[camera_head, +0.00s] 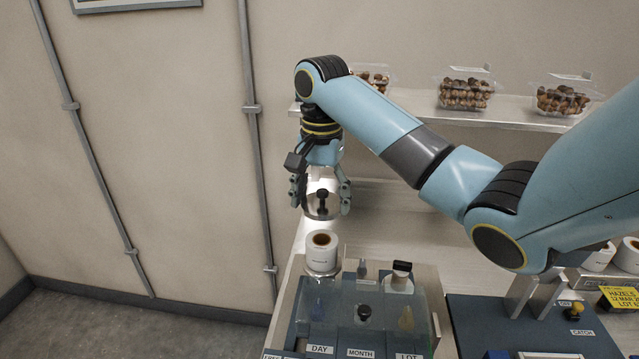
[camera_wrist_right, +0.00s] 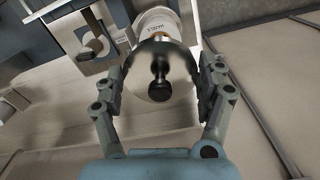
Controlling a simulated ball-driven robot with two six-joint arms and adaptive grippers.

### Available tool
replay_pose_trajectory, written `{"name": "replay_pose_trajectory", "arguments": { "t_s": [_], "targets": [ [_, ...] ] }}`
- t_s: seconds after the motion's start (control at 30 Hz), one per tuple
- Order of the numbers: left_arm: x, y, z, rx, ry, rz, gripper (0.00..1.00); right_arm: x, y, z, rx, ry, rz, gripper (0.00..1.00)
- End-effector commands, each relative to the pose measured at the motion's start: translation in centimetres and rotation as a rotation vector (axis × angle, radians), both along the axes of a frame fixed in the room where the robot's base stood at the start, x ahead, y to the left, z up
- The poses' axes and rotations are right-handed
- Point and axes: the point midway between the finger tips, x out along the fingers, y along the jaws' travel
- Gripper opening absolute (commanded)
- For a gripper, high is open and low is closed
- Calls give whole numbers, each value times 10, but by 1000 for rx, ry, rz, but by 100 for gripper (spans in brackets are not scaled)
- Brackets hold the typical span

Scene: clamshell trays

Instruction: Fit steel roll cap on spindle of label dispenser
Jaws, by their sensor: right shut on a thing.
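My right gripper (camera_head: 321,197) is shut on the steel roll cap (camera_head: 322,208), a round shiny disc with a black knob. It holds the cap in the air a little above the white label roll (camera_head: 321,256). In the right wrist view the cap (camera_wrist_right: 177,62) sits between the two fingers (camera_wrist_right: 164,88), knob facing the camera. The label roll (camera_wrist_right: 158,22) shows behind it. The roll stands on the label dispenser (camera_head: 377,290) with its brown core opening upward. The spindle cannot be made out inside the core. My left gripper is not in view.
The dispenser has small stamps and DAY, MONTH and LOT labels at its front. A blue machine marked CATCH (camera_head: 530,330) stands to the right. Clear clamshell trays of nuts (camera_head: 463,94) sit on a shelf (camera_head: 420,110) behind my arm. The bench behind the dispenser is clear.

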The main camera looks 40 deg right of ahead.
Motion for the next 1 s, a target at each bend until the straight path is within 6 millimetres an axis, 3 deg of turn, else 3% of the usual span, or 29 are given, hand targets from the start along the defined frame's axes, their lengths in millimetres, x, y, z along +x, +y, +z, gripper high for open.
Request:
{"name": "replay_pose_trajectory", "arguments": {
  "t_s": [0.1, 0.27, 0.7, 1.0],
  "targets": [
    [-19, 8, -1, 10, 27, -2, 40, 0, 0, -5, 1, 0, 0, 39],
    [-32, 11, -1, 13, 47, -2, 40, -1, 0, -16, 1, 3, -1, 39],
    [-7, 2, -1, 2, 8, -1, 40, 0, 0, -50, 1, 1, 0, 39],
    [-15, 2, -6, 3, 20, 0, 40, 0, 0, -73, 1, 1, -1, 39]
  ]
}}
